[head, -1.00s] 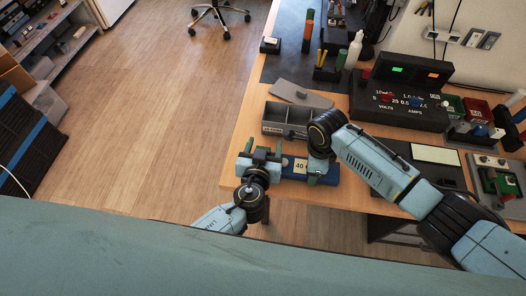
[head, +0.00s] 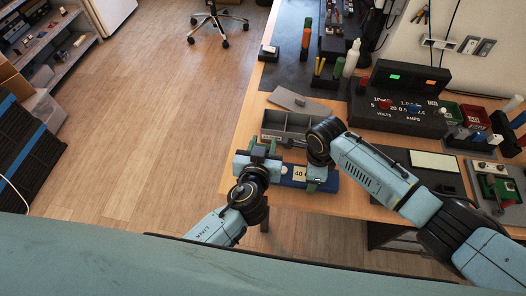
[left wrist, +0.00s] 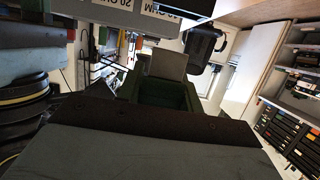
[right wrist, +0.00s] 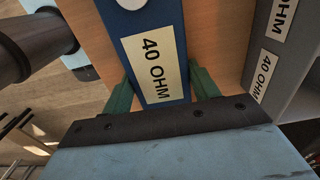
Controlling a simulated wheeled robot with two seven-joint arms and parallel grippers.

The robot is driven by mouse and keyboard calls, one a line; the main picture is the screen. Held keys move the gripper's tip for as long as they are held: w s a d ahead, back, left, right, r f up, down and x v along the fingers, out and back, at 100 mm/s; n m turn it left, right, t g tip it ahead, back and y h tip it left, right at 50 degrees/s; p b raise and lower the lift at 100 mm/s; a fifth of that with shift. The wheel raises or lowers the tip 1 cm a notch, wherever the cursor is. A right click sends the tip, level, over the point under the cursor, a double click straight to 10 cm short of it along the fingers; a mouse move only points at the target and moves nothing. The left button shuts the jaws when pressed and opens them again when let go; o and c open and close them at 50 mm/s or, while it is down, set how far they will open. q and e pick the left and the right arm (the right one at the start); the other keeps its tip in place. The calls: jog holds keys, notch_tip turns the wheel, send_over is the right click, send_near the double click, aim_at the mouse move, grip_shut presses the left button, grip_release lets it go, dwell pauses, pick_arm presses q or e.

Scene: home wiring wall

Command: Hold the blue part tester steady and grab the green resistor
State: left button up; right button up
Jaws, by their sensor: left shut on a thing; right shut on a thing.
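The blue part tester (head: 300,175) with a 40 OHM label lies near the front edge of the table. My right gripper (head: 317,172) is shut on it. In the right wrist view the tester (right wrist: 160,68) sits between the green fingers (right wrist: 163,92), label up. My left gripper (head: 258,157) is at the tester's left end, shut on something. In the left wrist view a dark green piece, which seems to be the green resistor (left wrist: 163,94), shows between the fingers, mostly in shadow. In the head view my left gripper hides it.
A grey divided tray (head: 287,128) stands just behind the tester, with a grey lid (head: 300,103) behind it. A black volts and amps meter (head: 405,105) stands further right. Wooden floor lies beyond the table's left edge.

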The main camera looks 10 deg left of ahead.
jog(key=o, duration=1.2)
pick_arm(q)
notch_tip(320, 180, up, 5)
pick_arm(e)
jog(key=shift+r, duration=0.1)
